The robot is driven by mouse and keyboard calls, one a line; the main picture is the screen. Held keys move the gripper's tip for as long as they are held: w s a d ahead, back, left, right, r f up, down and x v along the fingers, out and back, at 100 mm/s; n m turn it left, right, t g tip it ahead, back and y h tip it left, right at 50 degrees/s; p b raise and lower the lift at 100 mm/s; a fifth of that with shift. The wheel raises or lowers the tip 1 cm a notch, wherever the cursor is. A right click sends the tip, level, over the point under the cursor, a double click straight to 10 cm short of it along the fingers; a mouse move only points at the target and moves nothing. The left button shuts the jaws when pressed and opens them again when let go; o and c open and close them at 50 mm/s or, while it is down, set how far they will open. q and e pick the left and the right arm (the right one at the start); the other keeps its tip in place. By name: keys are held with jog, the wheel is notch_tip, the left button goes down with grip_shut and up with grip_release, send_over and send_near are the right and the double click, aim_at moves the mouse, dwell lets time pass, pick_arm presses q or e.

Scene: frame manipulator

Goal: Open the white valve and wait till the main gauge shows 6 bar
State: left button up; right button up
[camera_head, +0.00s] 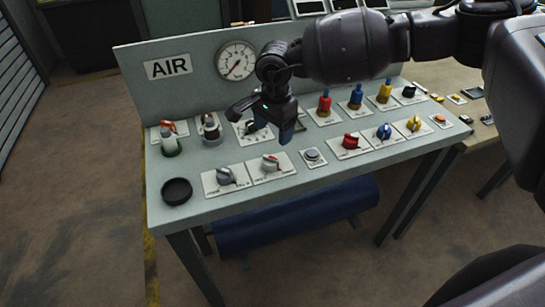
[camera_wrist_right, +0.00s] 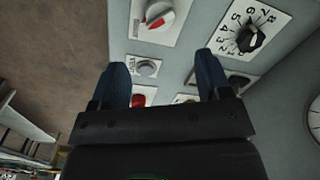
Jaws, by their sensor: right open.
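The white valve (camera_head: 271,162) is a pale knob on a white plate at the front of the panel, beside a grey knob. I take it to be the white knob with a red mark (camera_wrist_right: 157,14) in the right wrist view. The main gauge (camera_head: 236,60) is on the upright back panel right of the AIR sign; its needle points to the lower left, and its numbers are too small to read. My right gripper (camera_head: 272,127) is open and empty above the panel, behind the white valve and apart from it. Its blue fingers (camera_wrist_right: 162,63) show in the wrist view. My left gripper is out of view.
A grey knob (camera_head: 226,176) and a black round cup (camera_head: 177,190) are left of the valve. A push button (camera_head: 313,157) and red, blue and yellow knobs (camera_head: 384,131) are to its right. A numbered black dial (camera_wrist_right: 250,37) stands behind.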

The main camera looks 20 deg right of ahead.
aim_at(272, 156)
jog(key=shift+f, duration=0.2)
notch_tip(272, 156, down, 10)
jog(key=shift+w+a+r, duration=0.15)
jog(key=shift+r, duration=0.1)
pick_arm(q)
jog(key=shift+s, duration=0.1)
pick_arm(e)
jog(key=shift+f, duration=0.5)
jog(key=c, duration=0.9)
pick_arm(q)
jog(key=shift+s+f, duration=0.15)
